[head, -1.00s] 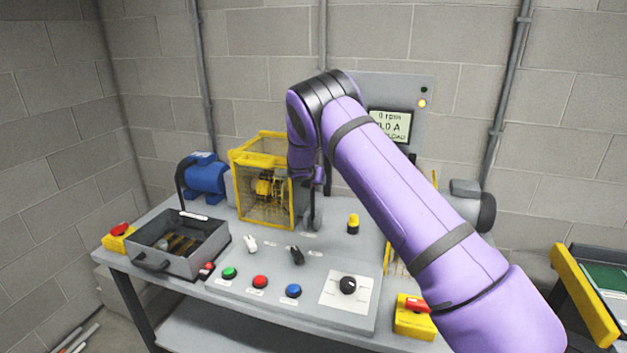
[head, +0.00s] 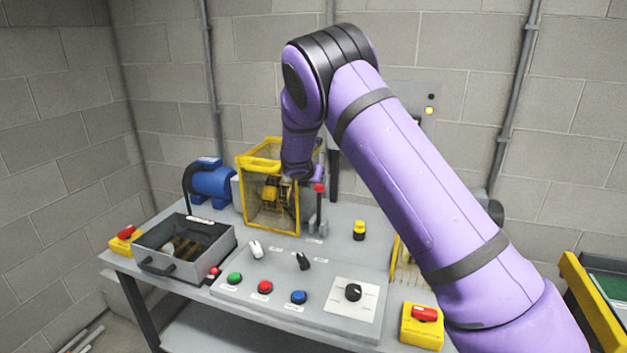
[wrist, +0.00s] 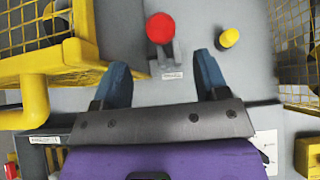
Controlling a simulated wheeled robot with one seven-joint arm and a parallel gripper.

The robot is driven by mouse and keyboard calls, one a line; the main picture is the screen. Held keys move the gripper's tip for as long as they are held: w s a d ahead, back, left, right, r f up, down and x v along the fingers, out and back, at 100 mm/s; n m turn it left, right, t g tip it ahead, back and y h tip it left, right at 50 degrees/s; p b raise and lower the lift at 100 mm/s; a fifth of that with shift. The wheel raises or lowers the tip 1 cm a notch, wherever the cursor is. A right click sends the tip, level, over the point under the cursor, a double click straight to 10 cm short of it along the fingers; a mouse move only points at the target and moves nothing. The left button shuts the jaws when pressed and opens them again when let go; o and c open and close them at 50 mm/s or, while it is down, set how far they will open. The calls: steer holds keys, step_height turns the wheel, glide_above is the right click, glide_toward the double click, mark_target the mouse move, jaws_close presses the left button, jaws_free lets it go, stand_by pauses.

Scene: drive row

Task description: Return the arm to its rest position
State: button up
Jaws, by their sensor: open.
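My purple arm rises from the lower right of the head view, bends at a black elbow joint high up, and drops toward the bench. In the wrist view my gripper (wrist: 157,85) shows two blue fingers, spread apart with nothing between them. A red-knobbed lever (wrist: 160,28) stands just beyond the fingertips, apart from them. In the head view the same lever (head: 319,200) stands right of the yellow cage guard (head: 270,205). The fingers are hidden in the head view, behind my arm's wrist links.
The yellow cage frame (wrist: 80,60) is close on the left of my gripper in the wrist view. A yellow-topped knob (head: 359,230) stands to the right. A control panel (head: 275,268) with buttons and switches lies in front.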

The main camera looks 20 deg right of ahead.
steer(key=s+d+r+m+g+y, duration=0.1)
steer(key=s+d+r+m, duration=0.3)
steer(key=s+r+m, duration=0.6)
steer(key=s+d+r+m+g+y, duration=0.15)
steer(key=s+d+r+m, duration=0.35)
steer(key=s+r, duration=0.8)
steer(key=s+a+m+y, duration=0.2)
steer(key=s+m, duration=0.5)
steer(key=s, duration=1)
steer(key=s+a+m+y, duration=0.1)
steer(key=s+a+m, duration=0.2)
steer(key=s, duration=1.4)
steer(key=r+m, duration=0.1)
steer(key=m, duration=0.2)
steer(key=shift+a+m+g+y, duration=0.35)
steer(key=shift+a+m, duration=0.05)
